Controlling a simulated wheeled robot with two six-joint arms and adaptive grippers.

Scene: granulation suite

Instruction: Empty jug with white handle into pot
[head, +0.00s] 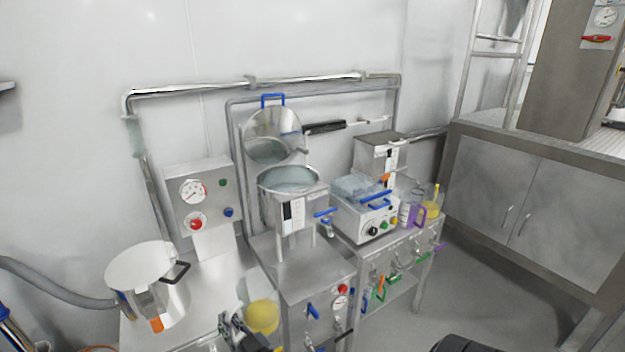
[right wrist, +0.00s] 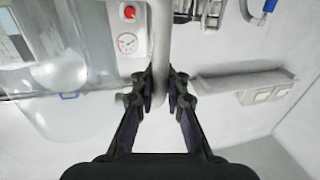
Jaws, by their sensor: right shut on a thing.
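A clear jug (right wrist: 75,75) fills the left of the right wrist view. Its pale handle (right wrist: 160,40) runs upright between the fingers of my right gripper (right wrist: 162,88), which is shut on it. In the head view my right gripper (head: 230,326) is at the bottom, beside a see-through jug with yellow in its lower part (head: 262,317). A steel pot (head: 290,185) with liquid inside stands on legs behind it, its round lid (head: 271,136) raised. Another steel pot (head: 150,285) with a black handle stands at the left. My left gripper is not seen.
A gauge panel (head: 202,198) stands behind the left bench. A water bath (head: 362,210) and a jug with a purple handle (head: 418,214) stand on the right bench. Pipes (head: 250,86) run along the wall.

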